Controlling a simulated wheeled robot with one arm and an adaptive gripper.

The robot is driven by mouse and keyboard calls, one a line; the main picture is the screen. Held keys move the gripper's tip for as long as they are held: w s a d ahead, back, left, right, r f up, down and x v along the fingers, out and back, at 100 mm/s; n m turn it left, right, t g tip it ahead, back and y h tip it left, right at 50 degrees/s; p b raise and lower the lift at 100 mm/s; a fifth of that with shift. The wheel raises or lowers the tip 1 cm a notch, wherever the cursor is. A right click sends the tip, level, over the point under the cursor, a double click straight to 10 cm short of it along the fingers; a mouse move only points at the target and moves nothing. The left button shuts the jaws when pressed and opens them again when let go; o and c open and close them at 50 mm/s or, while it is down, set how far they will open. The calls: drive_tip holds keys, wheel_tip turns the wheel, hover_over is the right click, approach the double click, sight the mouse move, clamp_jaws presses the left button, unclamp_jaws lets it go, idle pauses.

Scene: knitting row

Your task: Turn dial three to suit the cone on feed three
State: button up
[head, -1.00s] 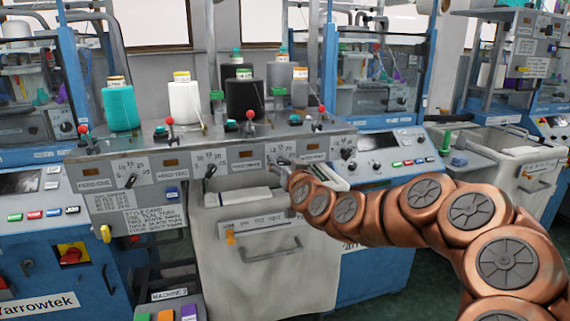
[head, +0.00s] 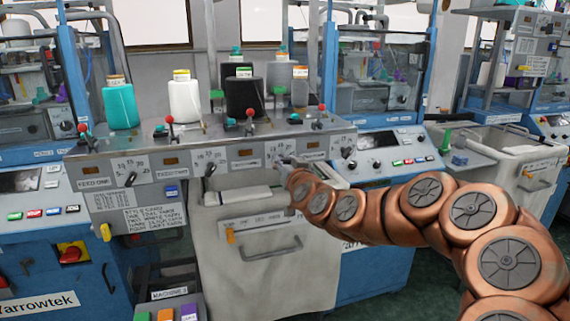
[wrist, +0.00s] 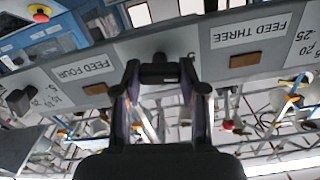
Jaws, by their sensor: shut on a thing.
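Dial three (wrist: 160,74) is a dark knob on the grey rail, between the FEED THREE plate (wrist: 251,28) and the FEED FOUR plate (wrist: 85,69) in the upside-down wrist view. My gripper (wrist: 160,82) is shut on it, one finger each side. Its pointer and most of its scale are hidden. In the head view the gripper end (head: 285,164) is at the rail, and the arm partly covers this spot. A black cone (head: 245,97) with a pale, green-edged top label stands above the FEED THREE plate (head: 245,163). I cannot read its label.
Dials one (head: 131,180), two (head: 210,169) and four (head: 349,164) flank dial three. A style card (head: 154,219) hangs at left, its small text unclear. A grey bin (head: 262,275) stands below.

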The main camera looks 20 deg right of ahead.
drive_tip(key=m+b, duration=0.2)
drive_tip(key=m, duration=0.2)
drive_tip(key=shift+b, duration=0.3)
drive_tip(key=shift+m+b, duration=0.6)
drive_tip(key=shift+m, duration=1.1)
drive_tip(key=o, duration=1.1)
drive_tip(key=shift+o, duration=0.2)
drive_tip(key=s, duration=1.2)
